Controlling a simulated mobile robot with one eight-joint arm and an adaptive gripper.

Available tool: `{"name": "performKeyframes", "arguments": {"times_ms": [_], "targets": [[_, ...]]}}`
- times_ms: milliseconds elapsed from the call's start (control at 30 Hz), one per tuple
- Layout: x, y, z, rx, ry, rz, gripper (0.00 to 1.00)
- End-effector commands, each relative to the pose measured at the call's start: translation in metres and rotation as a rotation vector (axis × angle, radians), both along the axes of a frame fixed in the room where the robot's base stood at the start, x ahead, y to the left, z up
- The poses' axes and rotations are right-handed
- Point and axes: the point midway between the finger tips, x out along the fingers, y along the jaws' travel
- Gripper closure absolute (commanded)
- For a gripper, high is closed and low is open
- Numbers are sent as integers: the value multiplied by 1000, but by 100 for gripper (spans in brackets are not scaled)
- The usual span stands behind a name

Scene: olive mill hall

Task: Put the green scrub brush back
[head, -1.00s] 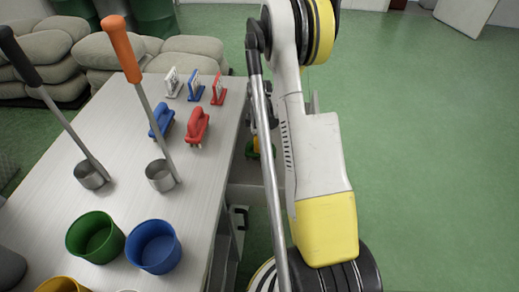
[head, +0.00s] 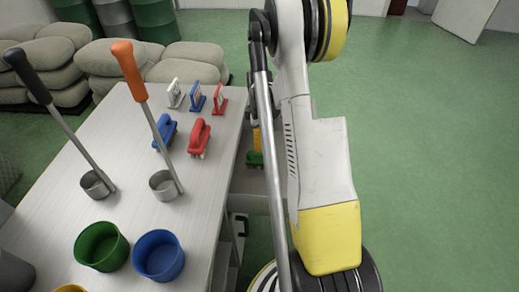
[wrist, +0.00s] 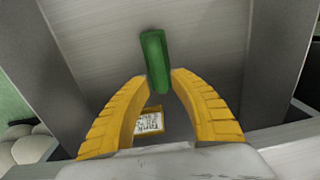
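The green scrub brush (wrist: 155,58) shows in the wrist view as a long green bar between the tips of my gripper's yellow fingers (wrist: 159,79). The fingers slope inward and lie close on both sides of it, so my gripper looks shut on it. In the head view the brush (head: 254,159) is a small green patch below my yellow fingers (head: 256,138), beside the table's right edge and partly hidden by my arm. A blue brush (head: 165,132) and a red brush (head: 200,138) lie on the table.
White, blue (head: 196,97) and red stands are at the table's (head: 130,200) far end. Two long-handled ladles (head: 165,186) stand upright, with green (head: 101,247) and blue (head: 158,257) tubs nearer. A yellow-edged label card (wrist: 150,121) lies below my fingers. Open floor (head: 430,160) is on the right.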

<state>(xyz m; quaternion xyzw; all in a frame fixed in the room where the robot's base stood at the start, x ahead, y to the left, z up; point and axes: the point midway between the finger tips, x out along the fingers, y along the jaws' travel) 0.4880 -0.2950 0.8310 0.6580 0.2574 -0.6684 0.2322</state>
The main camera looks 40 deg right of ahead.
Motion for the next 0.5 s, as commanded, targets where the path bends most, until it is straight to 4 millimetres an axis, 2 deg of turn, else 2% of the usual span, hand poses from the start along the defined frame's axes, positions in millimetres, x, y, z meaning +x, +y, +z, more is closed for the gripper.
{"name": "performKeyframes", "arguments": {"times_ms": [33, 100, 333, 433, 500], "targets": [[0, 0, 14, 0, 0, 0, 73], [0, -1, 25, 0, 0, 0, 73], [3, 5, 51, -7, -9, -9, 73], [6, 25, 77, -27, -39, -45, 73], [7, 48, 105, -45, -76, -89, 73]]}}
